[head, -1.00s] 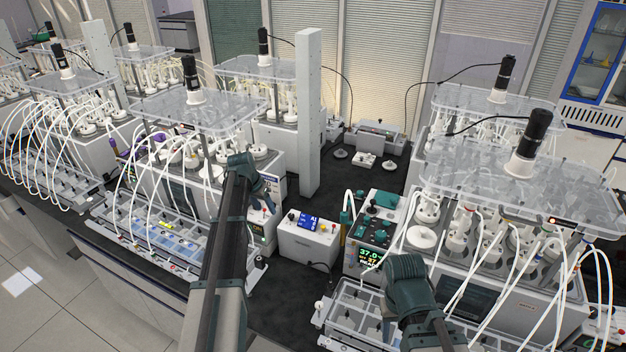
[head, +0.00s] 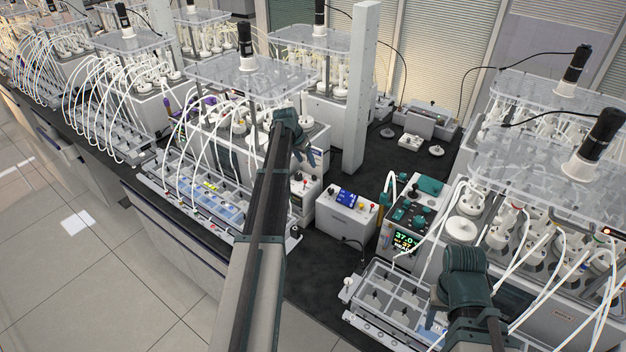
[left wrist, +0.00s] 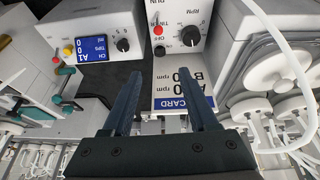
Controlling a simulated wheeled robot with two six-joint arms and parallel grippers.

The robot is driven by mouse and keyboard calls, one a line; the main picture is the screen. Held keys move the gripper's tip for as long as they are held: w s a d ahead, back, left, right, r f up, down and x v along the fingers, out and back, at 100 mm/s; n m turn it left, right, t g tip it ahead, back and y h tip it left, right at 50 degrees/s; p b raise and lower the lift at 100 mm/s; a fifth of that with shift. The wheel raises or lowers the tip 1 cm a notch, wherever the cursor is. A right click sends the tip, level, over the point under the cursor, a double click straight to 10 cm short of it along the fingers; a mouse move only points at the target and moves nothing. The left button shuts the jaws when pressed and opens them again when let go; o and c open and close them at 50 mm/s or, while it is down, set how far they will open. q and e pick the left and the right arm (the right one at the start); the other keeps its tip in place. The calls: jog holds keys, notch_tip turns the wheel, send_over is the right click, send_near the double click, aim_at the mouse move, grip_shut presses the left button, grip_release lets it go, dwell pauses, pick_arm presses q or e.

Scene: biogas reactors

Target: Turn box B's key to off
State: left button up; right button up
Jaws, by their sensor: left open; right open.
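A white box (left wrist: 172,50) lies ahead of my left gripper in the left wrist view, upside down. In the head view, this box (head: 305,190) seems to stand against the left reactor. My left gripper (left wrist: 157,80) is open and empty, its fingers apart before the panel. My right gripper (head: 432,320) is open, low at right, mostly hidden by its arm.
A second white box (head: 345,215) with a blue display (left wrist: 96,48) stands beside it. Reactors with hoses flank both sides. A white post (head: 362,90) rises behind. A clear-lidded tray (head: 385,300) lies at front right. Dark bench (head: 310,275) is free in front.

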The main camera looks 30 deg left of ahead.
aim_at(314, 176)
pick_arm(q)
jog(key=b+x, duration=0.8)
jog(key=x, duration=0.2)
jog(key=shift+f, duration=0.2)
jog(key=shift+r, duration=0.1)
grip_shut()
